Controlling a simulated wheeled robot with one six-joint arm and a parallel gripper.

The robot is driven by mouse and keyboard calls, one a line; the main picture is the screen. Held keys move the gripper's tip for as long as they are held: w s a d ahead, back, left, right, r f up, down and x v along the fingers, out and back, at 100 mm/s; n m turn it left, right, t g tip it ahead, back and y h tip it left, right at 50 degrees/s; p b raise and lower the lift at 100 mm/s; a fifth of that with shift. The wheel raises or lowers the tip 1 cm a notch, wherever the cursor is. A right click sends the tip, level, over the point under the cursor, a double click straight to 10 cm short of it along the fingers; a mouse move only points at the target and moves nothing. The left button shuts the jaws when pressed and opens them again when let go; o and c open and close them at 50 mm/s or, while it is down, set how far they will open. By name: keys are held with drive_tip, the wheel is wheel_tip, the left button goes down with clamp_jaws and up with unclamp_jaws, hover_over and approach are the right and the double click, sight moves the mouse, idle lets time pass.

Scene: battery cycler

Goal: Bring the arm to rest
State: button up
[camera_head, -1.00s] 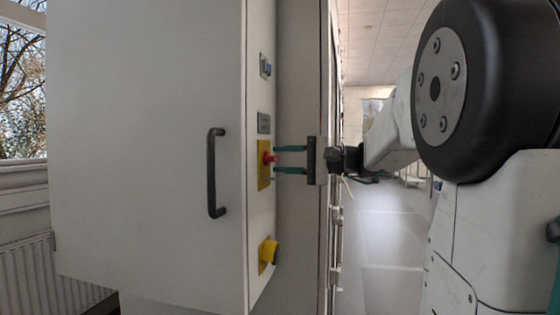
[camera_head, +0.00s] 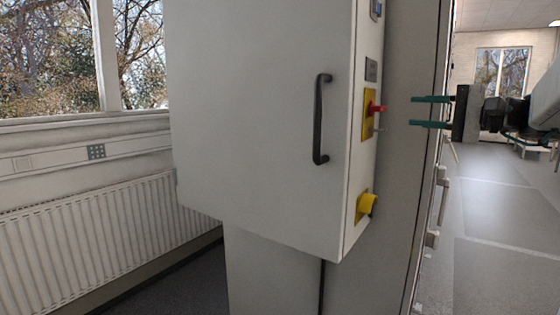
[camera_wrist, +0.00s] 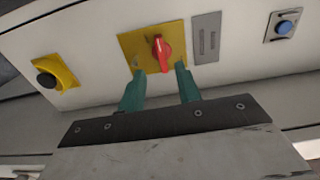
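My gripper (camera_head: 413,111) has two green fingers, spread apart with nothing between them. In the head view it is to the right of the red rotary switch (camera_head: 376,108), with a clear gap between them. The switch sits on a yellow plate (camera_head: 368,128) on the narrow side of a pale cabinet box (camera_head: 260,120). In the wrist view, the red switch (camera_wrist: 162,50) shows just beyond and between the fingertips (camera_wrist: 159,70), its handle roughly upright in the picture. Part of my arm (camera_head: 547,100) is at the right edge.
A yellow-housed control (camera_head: 367,203) is below the switch. A blue button (camera_wrist: 284,28) and a grey plate (camera_wrist: 206,38) show in the wrist view. The box has a black door handle (camera_head: 319,120). A radiator (camera_head: 90,235) is at left; open floor (camera_head: 500,215) is at right.

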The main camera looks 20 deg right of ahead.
drive_tip(key=shift+f, duration=0.1)
drive_tip(key=s+a+f+g+h, duration=0.2)
drive_tip(key=s+a+f+g, duration=0.15)
drive_tip(key=f, duration=0.45)
drive_tip(key=s+a+f+g+h, duration=0.15)
drive_tip(key=a+f+g, duration=0.3)
drive_tip(key=f, duration=0.45)
drive_tip(key=s+a+f+n+g+h, duration=0.4)
drive_tip(key=s+a+f+n+h, duration=0.3)
drive_tip(key=s+a+f+n, duration=0.3)
drive_tip(key=s+a, duration=0.3)
drive_tip(key=s, duration=0.2)
drive_tip(key=shift+s+f+g, duration=0.35)
drive_tip(key=shift+f+g, duration=0.05)
drive_tip(key=shift+a+h, duration=0.15)
drive_tip(key=shift+h, duration=0.1)
